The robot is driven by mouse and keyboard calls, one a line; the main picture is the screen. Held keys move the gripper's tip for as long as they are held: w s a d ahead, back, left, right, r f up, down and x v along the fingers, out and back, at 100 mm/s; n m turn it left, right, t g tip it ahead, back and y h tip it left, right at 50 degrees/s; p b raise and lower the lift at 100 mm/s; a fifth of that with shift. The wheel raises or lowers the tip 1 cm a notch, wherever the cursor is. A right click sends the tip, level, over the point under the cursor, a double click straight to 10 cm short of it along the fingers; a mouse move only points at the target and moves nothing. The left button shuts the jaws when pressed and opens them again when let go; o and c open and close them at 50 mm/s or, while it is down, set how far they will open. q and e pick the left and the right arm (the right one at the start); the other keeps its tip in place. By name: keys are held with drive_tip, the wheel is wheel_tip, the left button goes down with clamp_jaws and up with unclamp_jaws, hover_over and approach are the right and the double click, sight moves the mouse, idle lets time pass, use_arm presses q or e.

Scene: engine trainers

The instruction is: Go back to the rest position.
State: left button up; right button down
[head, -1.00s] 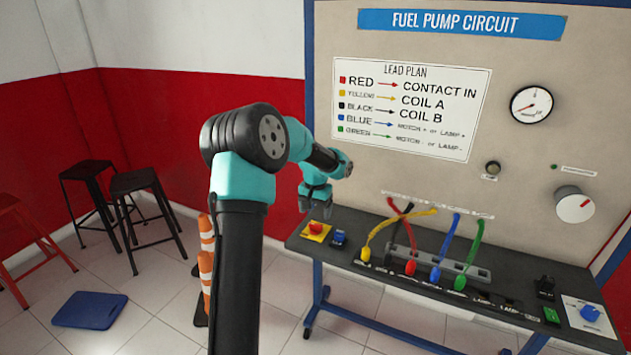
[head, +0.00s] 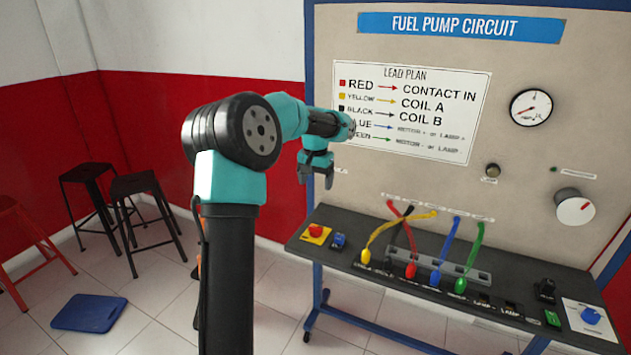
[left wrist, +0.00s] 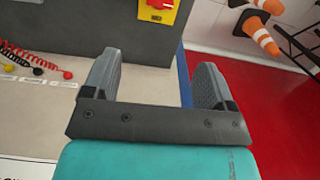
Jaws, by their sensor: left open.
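My left arm rises in the middle of the head view, with its forearm reaching right toward the trainer board. My right gripper is in neither view.
The fuel pump trainer's bench (head: 340,262) carries several plugged leads and a red button (head: 316,230). The board's lead plan (head: 410,110) is partly behind my wrist. Black stools (head: 140,190) and a blue mat (head: 90,312) are at the left. Orange cones (left wrist: 262,38) show in the wrist view.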

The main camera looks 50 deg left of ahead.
use_arm(q)
drive_tip(key=d+f+m+h, duration=0.1)
drive_tip(key=d+f+m, duration=0.1)
drive_tip(key=d, duration=0.4)
drive_tip(key=w+d+f+m+h, duration=0.1)
drive_tip(key=d+f, duration=0.2)
drive_tip(key=d, duration=0.3)
drive_tip(key=w+d+f+m+h, duration=0.1)
drive_tip(key=d+f+m+h, duration=0.1)
drive_tip(key=d, duration=0.4)
drive_tip(key=shift+d+f+m, duration=0.15)
drive_tip(key=shift+d+m, duration=0.15)
drive_tip(key=shift+d, duration=0.05)
drive_tip(key=s+d+f+m+g+h, duration=0.15)
drive_tip(key=d+f, duration=0.25)
drive_tip(key=d, duration=0.4)
drive_tip(key=s+d+f+m+h, duration=0.15)
drive_tip(key=d+f, duration=0.25)
drive_tip(key=d, duration=0.4)
drive_tip(key=s+d+f+n+y, duration=0.1)
drive_tip(key=s+f+n, duration=0.1)
drive_tip(key=s+f, duration=0.3)
drive_tip(key=s+d+f+n+t+y, duration=0.1)
drive_tip(key=s+f, duration=0.4)
drive_tip(key=f, duration=0.8)
drive_tip(key=s+d+f+n+t+y, duration=0.1)
drive_tip(key=s+f+n, duration=0.2)
drive_tip(key=s+f, duration=0.3)
wheel_tip(320, 180, down, 3)
drive_tip(key=shift+r, duration=0.1)
